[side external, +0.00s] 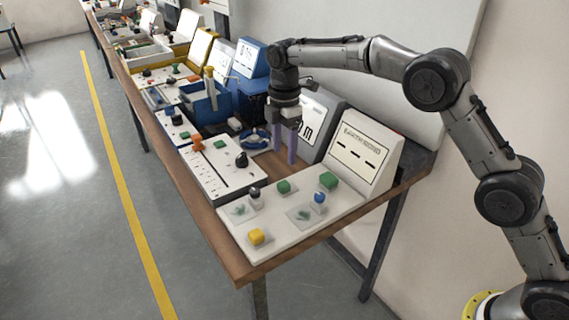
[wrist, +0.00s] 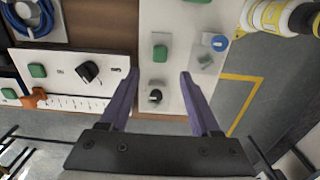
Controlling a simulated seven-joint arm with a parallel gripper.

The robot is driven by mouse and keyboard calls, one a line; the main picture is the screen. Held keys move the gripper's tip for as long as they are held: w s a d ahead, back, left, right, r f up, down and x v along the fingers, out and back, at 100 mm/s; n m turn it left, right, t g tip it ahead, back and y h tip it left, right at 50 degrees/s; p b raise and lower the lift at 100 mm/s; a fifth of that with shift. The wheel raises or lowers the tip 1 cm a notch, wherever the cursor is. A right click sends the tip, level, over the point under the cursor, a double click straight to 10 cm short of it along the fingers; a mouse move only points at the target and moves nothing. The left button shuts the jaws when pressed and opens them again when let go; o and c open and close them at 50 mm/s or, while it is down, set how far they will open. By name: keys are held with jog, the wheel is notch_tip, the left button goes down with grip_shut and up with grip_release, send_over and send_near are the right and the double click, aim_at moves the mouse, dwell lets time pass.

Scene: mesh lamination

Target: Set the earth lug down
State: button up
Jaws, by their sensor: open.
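My gripper (side external: 284,157) is open, with two purple fingers pointing down over the back part of the bench, beside the sloped displays. In the wrist view the fingers (wrist: 160,74) stand apart with nothing held between them. I cannot pick out the earth lug for certain in either view. The near white board (side external: 285,240) carries green blocks (side external: 284,187), a black knob (side external: 255,193), a blue knob (side external: 319,197), a yellow block (side external: 257,237) and clear patches (side external: 300,215) with small greyish marks. This board (wrist: 182,20) also shows between and beyond the fingers in the wrist view.
A second white panel (side external: 207,178) has an orange knob (side external: 196,142) and a black knob (side external: 242,160). Sloped displays (side external: 365,150) line the back. A blue bin (side external: 207,105) and coiled blue cable (side external: 254,140) lie farther along. The floor left of the bench is clear.

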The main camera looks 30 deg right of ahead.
jog(key=shift+r, duration=0.8)
jog(key=s+d+r+m+t, duration=0.1)
jog(key=s+d+r+m, duration=0.4)
jog(key=s, duration=0.4)
jog(key=s+d+r+m+t, duration=0.2)
jog(key=s+d+r+m, duration=0.15)
jog(key=s+r, duration=0.5)
jog(key=s+d+f+m+t, duration=0.1)
jog(key=s+d+f+m, duration=0.1)
jog(key=s, duration=0.8)
jog(key=s+d+f+m+t, duration=0.1)
jog(key=s+f+m, duration=0.4)
jog(key=s, duration=0.6)
jog(key=shift+s+d+m+t, duration=0.3)
jog(key=shift+d+m, duration=0.05)
jog(key=shift+m, duration=0.9)
